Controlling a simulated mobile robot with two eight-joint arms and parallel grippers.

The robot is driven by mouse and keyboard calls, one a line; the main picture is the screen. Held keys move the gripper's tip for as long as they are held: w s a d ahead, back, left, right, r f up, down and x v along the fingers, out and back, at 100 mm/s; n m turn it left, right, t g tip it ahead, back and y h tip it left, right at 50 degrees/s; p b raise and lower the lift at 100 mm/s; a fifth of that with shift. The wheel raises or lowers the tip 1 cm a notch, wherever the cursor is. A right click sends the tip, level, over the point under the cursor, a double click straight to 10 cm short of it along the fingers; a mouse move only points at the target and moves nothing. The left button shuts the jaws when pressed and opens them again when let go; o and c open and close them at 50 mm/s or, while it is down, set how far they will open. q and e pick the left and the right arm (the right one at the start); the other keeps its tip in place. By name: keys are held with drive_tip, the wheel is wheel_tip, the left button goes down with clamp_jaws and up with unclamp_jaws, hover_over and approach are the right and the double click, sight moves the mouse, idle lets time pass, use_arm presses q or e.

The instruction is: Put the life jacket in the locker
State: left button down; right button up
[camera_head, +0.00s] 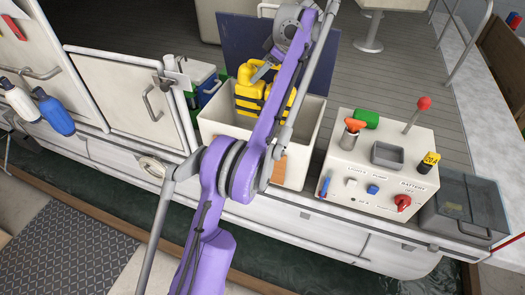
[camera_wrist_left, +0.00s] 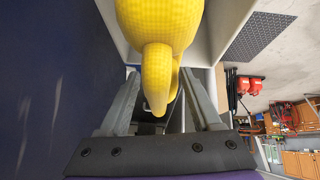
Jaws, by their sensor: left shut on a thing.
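The yellow life jacket (camera_head: 246,88) is in the mouth of the open white locker (camera_head: 310,115), upright against its back part. The locker's dark blue lid (camera_head: 225,38) stands raised behind it. My purple left arm reaches over the locker, and its gripper (camera_head: 262,72) is at the top of the jacket. In the left wrist view, a yellow loop of the life jacket (camera_wrist_left: 157,60) is between the two grey fingers of my left gripper (camera_wrist_left: 159,82), which is shut on it. The arm hides part of the jacket and locker, so I cannot tell whether the jacket touches the bottom.
Right of the locker is a white console (camera_head: 345,155) with a red-knobbed lever, switches and a tray. A grey lidded box (camera_head: 460,212) stands farther right. Left are a white door (camera_head: 120,95), a blue-green cooler (camera_head: 204,85) and hanging fenders (camera_head: 55,115).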

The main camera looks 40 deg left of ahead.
use_arm(q)
drive_tip(key=shift+s+f, duration=0.1)
wheel_tip(320, 180, down, 12)
drive_tip(key=b, duration=0.3)
drive_tip(key=shift+f+b, duration=0.25)
drive_tip(key=shift+b, duration=0.05)
drive_tip(key=shift+f, duration=0.5)
drive_tip(key=shift+w+a+f+p, duration=0.15)
drive_tip(key=shift+w+f+p, duration=0.05)
drive_tip(key=shift+w, duration=0.45)
drive_tip(key=shift+w+a+f+p, duration=0.15)
drive_tip(key=shift+w+a, duration=0.05)
drive_tip(key=shift+w, duration=0.4)
drive_tip(key=shift+w+a+f+p, duration=0.15)
drive_tip(key=shift+w+f+p, duration=0.05)
drive_tip(key=shift+w, duration=0.45)
use_arm(e)
drive_tip(key=shift+s+a+f, duration=0.1)
drive_tip(key=shift+s+f, duration=0.2)
drive_tip(key=shift+f, duration=0.5)
drive_tip(key=shift+s+a+f, duration=0.1)
drive_tip(key=shift+s+f, duration=0.2)
drive_tip(key=shift+f, duration=0.5)
use_arm(q)
drive_tip(key=shift+f, duration=0.1)
drive_tip(key=shift+f, duration=0.55)
drive_tip(key=shift+c, duration=0.4)
unclamp_jaws()
use_arm(e)
drive_tip(key=shift+f, duration=0.15)
